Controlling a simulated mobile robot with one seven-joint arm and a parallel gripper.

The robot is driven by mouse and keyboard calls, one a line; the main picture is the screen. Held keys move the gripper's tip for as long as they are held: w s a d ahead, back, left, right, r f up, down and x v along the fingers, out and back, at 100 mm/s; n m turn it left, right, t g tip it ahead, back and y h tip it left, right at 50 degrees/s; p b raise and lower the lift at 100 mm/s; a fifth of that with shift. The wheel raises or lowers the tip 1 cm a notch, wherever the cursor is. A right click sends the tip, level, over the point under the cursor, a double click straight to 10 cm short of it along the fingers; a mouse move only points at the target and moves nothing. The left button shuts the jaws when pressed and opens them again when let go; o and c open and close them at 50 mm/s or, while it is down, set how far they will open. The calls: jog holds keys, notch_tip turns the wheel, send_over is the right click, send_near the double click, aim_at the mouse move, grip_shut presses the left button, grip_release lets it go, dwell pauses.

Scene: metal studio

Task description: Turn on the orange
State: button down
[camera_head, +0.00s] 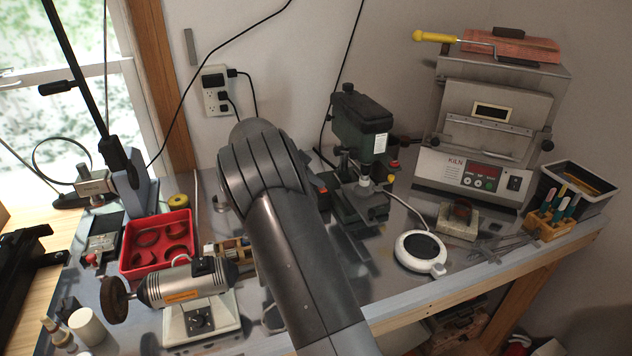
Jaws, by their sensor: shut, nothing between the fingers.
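No orange-coloured machine stands out as a whole. A silver bench motor (188,285) with an orange label (182,297) stands at the front left. My arm rises from the bottom centre, to the right of the motor, and bends over the bench. My gripper is hidden behind my arm.
A red tray (157,246) stands behind the motor. A green drill press (361,130) stands beyond my arm. A white round device (420,252), a kiln (487,135) and a black bin (578,186) are to the right. The bench top (372,290) is bare near its front edge.

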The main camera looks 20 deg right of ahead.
jog(key=shift+w+r, duration=0.1)
jog(key=shift+r, duration=0.4)
jog(key=r, duration=0.3)
jog(key=shift+w+r, duration=0.1)
jog(key=shift+w, duration=0.1)
jog(key=v, duration=0.9)
jog(key=shift+a+r, duration=0.2)
jog(key=shift+a, duration=0.15)
jog(key=shift+s+r, duration=0.1)
jog(key=shift+s, duration=0.55)
jog(key=shift+d, duration=0.1)
